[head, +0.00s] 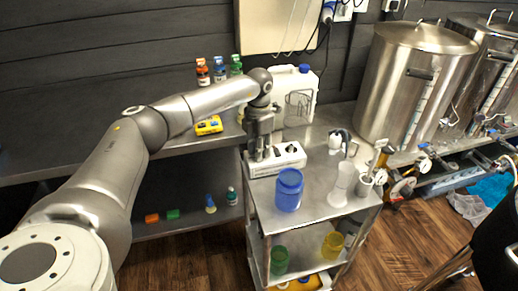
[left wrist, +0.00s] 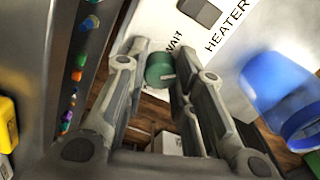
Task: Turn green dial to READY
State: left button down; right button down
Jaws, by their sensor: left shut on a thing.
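The white control box (head: 277,168) stands on the steel cart near its back left corner; it also shows in the left wrist view (left wrist: 158,22). The green dial (left wrist: 160,72) shows between my left fingers in the left wrist view, with the word WAIT printed beside it. My left gripper (head: 261,155) points down at the left end of the box and is shut on the green dial; the fingers (left wrist: 158,62) lie on both sides of it. In the head view the gripper hides the dial. The READY label is not readable. My right gripper is not in view.
A blue jar (head: 289,190) stands close in front of the box. A dark knob (left wrist: 199,10) by the word HEATER sits beside the green dial. A white jug (head: 297,95) stands behind, and a clear cylinder (head: 341,185) to the right. Steel kettles (head: 412,85) stand further right.

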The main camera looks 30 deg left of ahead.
pick_arm(q)
jog(key=m, duration=0.4)
jog(key=shift+m, duration=1.9)
jog(key=shift+b, duration=0.3)
jog(key=shift+w, duration=0.1)
jog(key=c, duration=1.2)
grip_release()
jog(key=shift+o, duration=0.2)
jog(key=shift+r, duration=0.25)
notch_tip(320, 180, up, 12)
jog(key=shift+f, duration=0.2)
